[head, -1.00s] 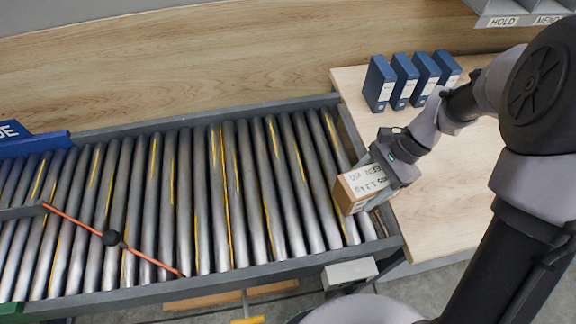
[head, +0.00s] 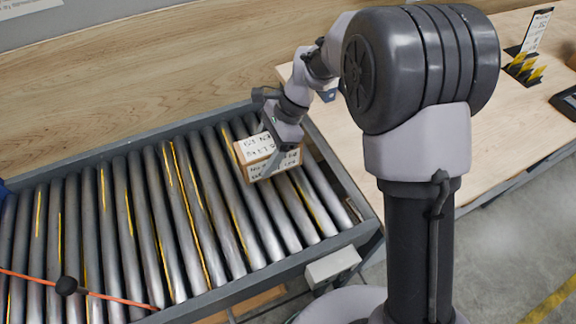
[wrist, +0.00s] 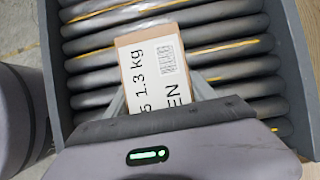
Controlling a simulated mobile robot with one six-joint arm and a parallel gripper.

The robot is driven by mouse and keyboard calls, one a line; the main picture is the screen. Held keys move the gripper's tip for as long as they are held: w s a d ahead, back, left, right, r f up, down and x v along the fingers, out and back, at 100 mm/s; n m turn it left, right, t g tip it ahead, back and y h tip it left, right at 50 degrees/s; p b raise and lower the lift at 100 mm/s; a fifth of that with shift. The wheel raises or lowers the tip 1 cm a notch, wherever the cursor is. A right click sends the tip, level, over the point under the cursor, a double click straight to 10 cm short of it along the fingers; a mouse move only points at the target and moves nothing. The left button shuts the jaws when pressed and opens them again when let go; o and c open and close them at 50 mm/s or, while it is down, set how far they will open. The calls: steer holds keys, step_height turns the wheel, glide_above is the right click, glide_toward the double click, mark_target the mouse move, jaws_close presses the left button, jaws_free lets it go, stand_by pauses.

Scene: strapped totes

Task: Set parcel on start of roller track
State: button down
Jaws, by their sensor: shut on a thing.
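The parcel (head: 262,156) is a small brown carton with white printed labels. My gripper (head: 276,160) is shut on it, with the fingers along its sides. The parcel is over the right-hand end of the roller track (head: 165,215); I cannot tell whether it touches the rollers. In the wrist view the parcel (wrist: 150,62) lies between my fingers (wrist: 160,92), with rollers (wrist: 225,35) around and beyond it. Its label reads "1.3 kg". My gripper hides part of the parcel.
An orange cord with a black ball (head: 66,286) crosses the track at the lower left. A wooden table (head: 520,110) adjoins the track's right end, with a black holder (head: 524,68) on it. A grey box (head: 333,266) hangs on the near rail.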

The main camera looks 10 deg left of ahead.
steer(key=shift+w+a, duration=0.1)
steer(key=shift+a, duration=0.3)
step_height(320, 180, down, 4)
steer(key=shift+r+b, duration=0.2)
steer(key=shift+b, duration=0.9)
steer(key=shift+r, duration=0.15)
steer(key=shift+c, duration=1.6)
jaws_free()
steer(key=shift+f, duration=0.2)
steer(key=p+v, duration=0.5)
steer(key=v, duration=0.7)
steer(key=shift+d+r+p, duration=0.1)
steer(key=shift+r+p, duration=0.1)
steer(key=shift+p, duration=0.15)
steer(key=s+d+r+n+t, duration=0.25)
steer(key=s+d+r, duration=0.2)
steer(key=r, duration=0.35)
steer(key=s+d+r+n+t+h, duration=0.1)
steer(key=s+d+r+n+t, duration=0.1)
steer(key=s+d, duration=0.4)
steer(key=s+d+r+n+t+h, duration=0.2)
steer(key=s+d+r+t, duration=0.1)
steer(key=s+d, duration=0.4)
steer(key=s+t, duration=0.1)
steer(key=s, duration=0.2)
steer(key=shift+s+n, duration=0.2)
steer(key=shift+n, duration=0.15)
